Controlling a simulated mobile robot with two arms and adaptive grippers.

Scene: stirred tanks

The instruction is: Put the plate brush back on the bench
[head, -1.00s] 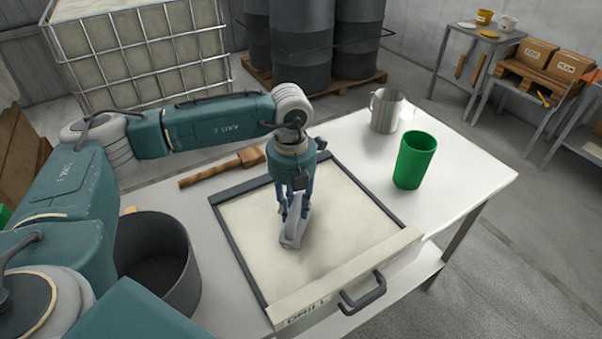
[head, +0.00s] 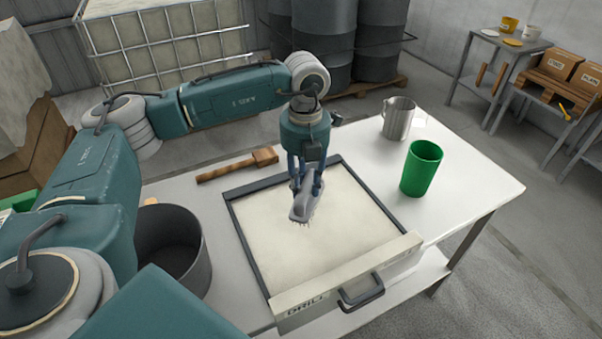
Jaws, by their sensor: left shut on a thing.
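The plate brush (head: 301,209) is a grey piece with short bristles along its lower edge. My left gripper (head: 306,187) is shut on it and points down, with the brush hanging tilted from the fingers. The brush is over the pale floor of an open drawer (head: 402,249) marked "DRILL", toward its far side, and seems to be above that floor. The white bench (head: 470,180) spreads around the drawer. My right gripper is not in view.
A wooden mallet (head: 238,166) lies left behind the drawer. A dark pot (head: 203,262) stands at the left, a green cup (head: 421,169) and a metal jug (head: 398,120) at the right. The bench is bare right of the green cup.

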